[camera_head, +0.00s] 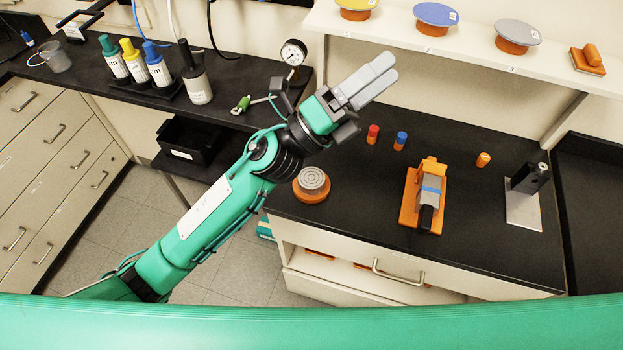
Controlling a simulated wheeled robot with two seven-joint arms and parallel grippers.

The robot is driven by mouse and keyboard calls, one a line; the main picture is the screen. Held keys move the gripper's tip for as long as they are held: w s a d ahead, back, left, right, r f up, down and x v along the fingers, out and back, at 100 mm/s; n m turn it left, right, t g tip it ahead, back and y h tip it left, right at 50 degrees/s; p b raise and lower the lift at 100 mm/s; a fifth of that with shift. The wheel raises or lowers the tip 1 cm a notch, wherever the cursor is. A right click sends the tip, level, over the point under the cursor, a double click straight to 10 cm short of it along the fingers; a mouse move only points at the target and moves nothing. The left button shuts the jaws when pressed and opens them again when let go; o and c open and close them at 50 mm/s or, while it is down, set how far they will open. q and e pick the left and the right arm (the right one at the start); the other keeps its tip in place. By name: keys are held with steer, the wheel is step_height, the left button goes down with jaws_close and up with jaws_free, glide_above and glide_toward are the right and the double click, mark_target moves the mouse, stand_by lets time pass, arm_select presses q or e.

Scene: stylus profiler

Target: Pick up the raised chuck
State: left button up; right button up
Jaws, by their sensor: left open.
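A round chuck with a grey ringed top on an orange base (312,184) stands on the black counter near its front left edge. It is probably the raised chuck. My left gripper (388,70) is up in the air, beyond and to the right of this chuck in the picture. Its two grey fingers point up and right and hold nothing; it is open. The chuck lies just right of my left forearm and is apart from the gripper. My right gripper is not in view.
An orange device with a grey body (427,198), red (373,134), blue (400,141) and orange (483,160) small cylinders, and a black instrument on a metal plate (523,205) stand on the counter. A dial gauge (293,53) is near my gripper. The shelf (400,28) holds coloured discs.

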arm_select(q)
steer(key=s+d+f+m+g+y, duration=0.2)
steer(key=s+d+m+g, duration=0.4)
steer(key=m+g, duration=0.65)
steer(key=m+t+y, duration=0.4)
steer(key=m+y, duration=0.9)
steer(key=y, duration=0.9)
glide_above(312, 177)
step_height(312, 177, down, 17)
steer(key=f+p, duration=0.1)
steer(key=f, duration=0.1)
steer(key=f+p, duration=0.1)
steer(key=f, duration=0.2)
steer(key=f+p, duration=0.1)
steer(key=f, duration=0.2)
steer(key=shift+s+d, duration=0.15)
steer(key=shift+s, duration=0.15)
steer(key=f+p, duration=0.1)
steer(key=f, duration=0.1)
steer(key=f+p, duration=0.2)
steer(key=shift+w+a, duration=0.2)
steer(key=shift+f, duration=0.65)
steer(key=c, duration=1.2)
steer(key=shift+o, duration=0.2)
steer(key=shift+w, duration=0.1)
